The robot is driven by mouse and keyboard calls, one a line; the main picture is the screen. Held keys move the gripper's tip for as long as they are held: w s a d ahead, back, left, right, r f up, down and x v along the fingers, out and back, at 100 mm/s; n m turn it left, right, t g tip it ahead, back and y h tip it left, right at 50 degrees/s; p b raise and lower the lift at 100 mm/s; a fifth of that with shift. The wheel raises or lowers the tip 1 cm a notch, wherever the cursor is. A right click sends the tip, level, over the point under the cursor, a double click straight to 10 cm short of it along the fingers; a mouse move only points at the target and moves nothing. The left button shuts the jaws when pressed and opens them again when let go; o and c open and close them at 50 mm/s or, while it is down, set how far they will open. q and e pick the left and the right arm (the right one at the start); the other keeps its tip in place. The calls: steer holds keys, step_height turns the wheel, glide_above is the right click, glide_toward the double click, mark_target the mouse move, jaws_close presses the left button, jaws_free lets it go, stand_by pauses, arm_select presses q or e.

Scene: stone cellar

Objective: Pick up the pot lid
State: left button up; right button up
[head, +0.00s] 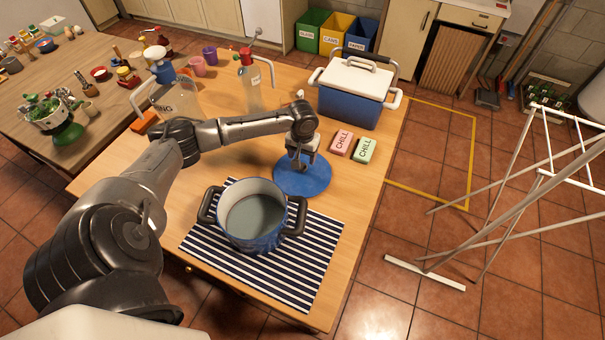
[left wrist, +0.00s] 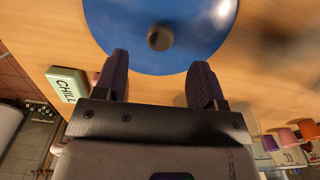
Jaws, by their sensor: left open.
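The pot lid (head: 314,181) is a round blue disc lying on the wooden table, just behind the pot. It also shows at the top of the left wrist view (left wrist: 118,22), with a dark round knob (left wrist: 160,38) at its middle. My left gripper (head: 298,164) points down over the lid and hides part of it. In the left wrist view its two dark fingers (left wrist: 160,74) are apart with nothing between them, and the knob appears beyond the fingertips. The blue pot (head: 252,212) stands uncovered on a striped mat, with dark handles. My right gripper is out of view.
A striped mat (head: 318,262) lies under the pot. A pink block (head: 341,141) and a green CHILL block (head: 365,150) lie right of the lid, before a blue and white cooler (head: 350,105). Bottles and cups stand behind my left arm. A drying rack (head: 540,175) stands at right.

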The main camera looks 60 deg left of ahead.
mark_target(303, 166)
arm_select(q)
steer(key=shift+f+b, duration=0.7)
steer(key=shift+f, duration=2.65)
steer(key=shift+r, duration=0.1)
steer(key=c, duration=1.1)
